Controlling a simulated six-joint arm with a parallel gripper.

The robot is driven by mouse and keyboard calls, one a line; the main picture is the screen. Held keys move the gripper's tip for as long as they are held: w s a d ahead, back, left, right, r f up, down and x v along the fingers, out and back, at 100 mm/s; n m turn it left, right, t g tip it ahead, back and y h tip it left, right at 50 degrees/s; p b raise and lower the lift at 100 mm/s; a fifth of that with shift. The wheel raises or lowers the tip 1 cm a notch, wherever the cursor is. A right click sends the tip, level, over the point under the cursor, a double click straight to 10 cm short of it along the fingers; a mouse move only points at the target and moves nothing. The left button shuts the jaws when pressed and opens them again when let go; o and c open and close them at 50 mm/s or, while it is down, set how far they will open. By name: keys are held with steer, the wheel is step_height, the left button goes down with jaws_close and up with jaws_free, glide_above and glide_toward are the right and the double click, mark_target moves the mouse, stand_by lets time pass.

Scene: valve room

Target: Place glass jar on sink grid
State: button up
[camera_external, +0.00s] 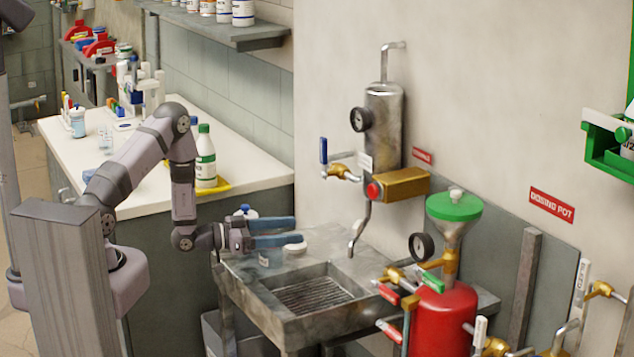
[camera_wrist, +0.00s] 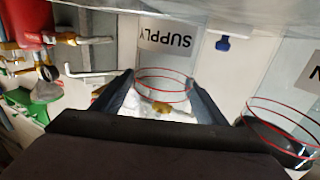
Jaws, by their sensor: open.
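My gripper (camera_external: 297,231) is level above the left end of the sink counter, fingers apart and pointing right. It also shows in the wrist view (camera_wrist: 163,84). A small clear jar (camera_external: 270,258), likely the glass jar, stands on the counter just below the fingers, partly covered by them. A white round lid or disc (camera_external: 295,247) shows beside it; I cannot tell whether it belongs to the jar. The sink grid (camera_external: 312,292) lies bare in the basin, to the right and nearer the camera. In the wrist view, red-ringed clear outlines appear between the fingers; what they are is unclear.
A blue-capped container (camera_external: 246,211) is behind my gripper. A metal spout (camera_external: 357,238) hangs over the sink's back edge. The red dosing pot (camera_external: 443,318) and its valves crowd the right side. A white bench (camera_external: 255,172) with bottles stands behind.

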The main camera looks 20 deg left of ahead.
jaws_close()
steer(key=shift+r, duration=0.25)
step_height(320, 180, up, 10)
steer(key=shift+f+b, duration=0.2)
steer(key=shift+b, duration=0.2)
stand_by(0.5)
